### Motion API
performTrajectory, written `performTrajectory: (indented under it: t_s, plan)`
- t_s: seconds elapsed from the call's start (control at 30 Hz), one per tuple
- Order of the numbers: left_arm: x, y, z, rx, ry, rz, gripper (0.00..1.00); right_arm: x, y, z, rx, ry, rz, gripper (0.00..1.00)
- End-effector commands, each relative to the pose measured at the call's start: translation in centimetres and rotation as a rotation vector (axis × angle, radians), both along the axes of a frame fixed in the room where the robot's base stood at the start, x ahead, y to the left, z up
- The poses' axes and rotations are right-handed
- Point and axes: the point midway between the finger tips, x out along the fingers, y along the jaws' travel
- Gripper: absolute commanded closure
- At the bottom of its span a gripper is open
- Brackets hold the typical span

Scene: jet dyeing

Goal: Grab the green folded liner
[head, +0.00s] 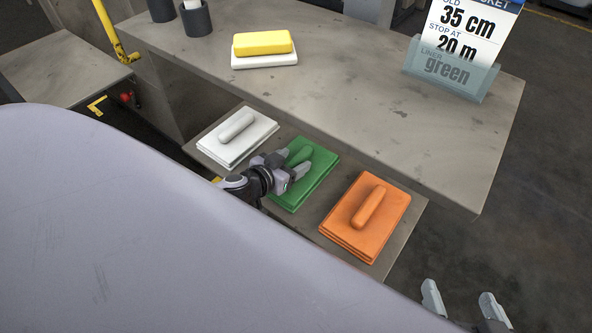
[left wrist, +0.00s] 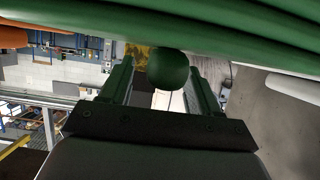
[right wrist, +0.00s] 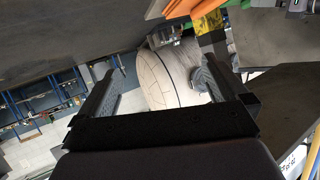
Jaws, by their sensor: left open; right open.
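The green folded liner (head: 317,178) lies on the lower shelf between the white and orange liners, with a rounded green handle-like roll (head: 300,156) on top. My left gripper (head: 293,170) is over it, its open fingers on either side of the roll. In the left wrist view the rounded end of the roll (left wrist: 168,70) shows between the two fingers (left wrist: 160,85), and the liner's green layers (left wrist: 230,30) fill the top. Contact cannot be told. My right gripper (head: 466,300) is open and empty at the lower right; it also shows in the right wrist view (right wrist: 158,90).
A white folded liner (head: 228,148) lies left of the green one, an orange folded liner (head: 345,232) right. The grey table (head: 350,85) behind bears a yellow-and-white stack (head: 264,60), dark cups (head: 196,20) and a sign holder (head: 478,82) reading "LINER green".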

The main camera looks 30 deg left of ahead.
Motion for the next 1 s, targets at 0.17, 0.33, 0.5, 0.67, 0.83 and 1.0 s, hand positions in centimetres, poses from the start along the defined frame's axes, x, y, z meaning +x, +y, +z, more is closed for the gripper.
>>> performTrajectory:
  t_s: [0.17,0.33,0.5,0.67,0.83,1.0]
  plan:
    - [0.4,0.0,-0.2,0.0,0.001,0.0,0.38,0.1,0.1,0.0,0.007,0.0,0.002,0.0]
    - [0.3,0.0,-0.2,0.0,0.001,0.0,0.45,0.0,0.1,0.0,0.007,0.0,0.002,0.0]
    - [0.3,0.0,-0.2,0.0,0.001,0.0,0.99,0.0,0.1,0.0,0.006,0.0,0.002,0.0]
    - [0.4,-0.1,-0.1,0.0,0.0,-0.001,0.99,0.0,0.1,0.0,0.006,0.0,0.002,0.0]
    - [0.4,0.0,0.5,-0.001,-0.001,0.0,0.99,0.1,0.1,0.4,0.0,-0.003,0.001,0.0]
    - [0.4,-0.1,3.1,-0.001,-0.002,-0.002,0.99,-0.5,-1.2,0.8,-0.071,0.003,-0.018,0.0]
